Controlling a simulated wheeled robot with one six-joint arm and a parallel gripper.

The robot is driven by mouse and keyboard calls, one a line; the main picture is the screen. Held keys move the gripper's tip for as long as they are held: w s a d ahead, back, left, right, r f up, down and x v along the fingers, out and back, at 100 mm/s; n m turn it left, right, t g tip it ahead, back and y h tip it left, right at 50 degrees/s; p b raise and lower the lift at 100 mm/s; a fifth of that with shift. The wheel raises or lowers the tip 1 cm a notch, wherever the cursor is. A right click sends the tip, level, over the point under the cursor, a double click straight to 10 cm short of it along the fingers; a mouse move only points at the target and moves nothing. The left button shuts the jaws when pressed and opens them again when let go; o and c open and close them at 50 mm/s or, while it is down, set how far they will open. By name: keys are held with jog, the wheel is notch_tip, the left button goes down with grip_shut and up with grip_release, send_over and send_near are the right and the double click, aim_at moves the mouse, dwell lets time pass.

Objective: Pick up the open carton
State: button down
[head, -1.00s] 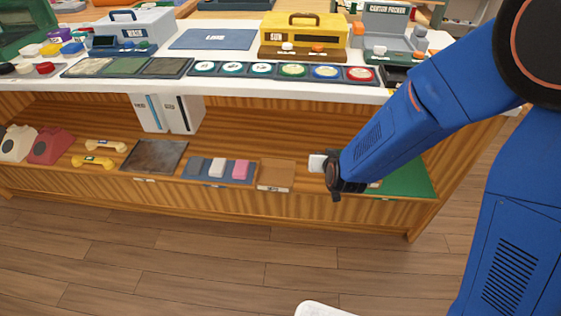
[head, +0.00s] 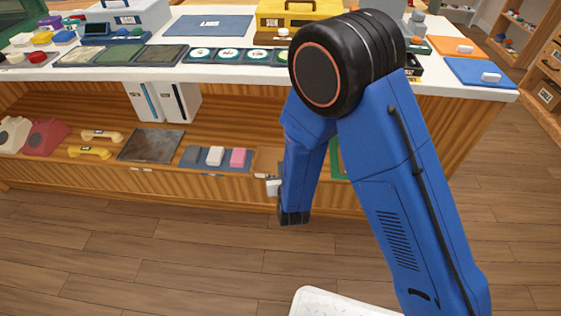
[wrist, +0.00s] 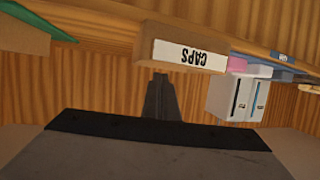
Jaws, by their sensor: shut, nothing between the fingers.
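My gripper (wrist: 160,82) is shut and empty in the wrist view, pointing at the shelf front. A brown box (wrist: 180,50) labelled CAPS is just beyond the fingertips, apart as far as I can tell; the wrist picture is upside down. This box (head: 266,160) is partly hidden by my arm in the head view. A brown cardboard piece (wrist: 20,36) lies by a green mat at the wrist view's upper left, cut by the edge. I cannot tell for sure which is the open carton.
Two white boxes (head: 181,103) stand at the back of the lower shelf. A blue-grey tray (head: 190,157) with blocks, a dark plate (head: 150,145) and yellow handsets (head: 90,153) lie to the left. The counter top (head: 230,77) overhangs the shelf. The floor in front is clear.

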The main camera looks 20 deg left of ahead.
aim_at(277, 147)
jog(key=w+a, duration=0.1)
jog(key=w, duration=0.2)
jog(key=w+a, duration=0.2)
jog(key=w, duration=0.1)
jog(key=w+a+f, duration=0.1)
jog(key=w, duration=0.2)
jog(key=shift+w+a, duration=0.3)
jog(key=shift+a, duration=0.05)
jog(key=shift+f, duration=0.35)
jog(key=shift+s+d+f, duration=0.1)
jog(key=shift+s+d+f, duration=0.1)
jog(key=shift+s+d, duration=0.15)
jog(key=shift+s, duration=0.2)
jog(key=shift+s+d+f, duration=0.1)
jog(key=shift+s+d, duration=0.15)
jog(key=shift+s, duration=0.2)
jog(key=shift+r, duration=0.8)
jog(key=shift+w+a, duration=0.1)
jog(key=shift+w, duration=0.05)
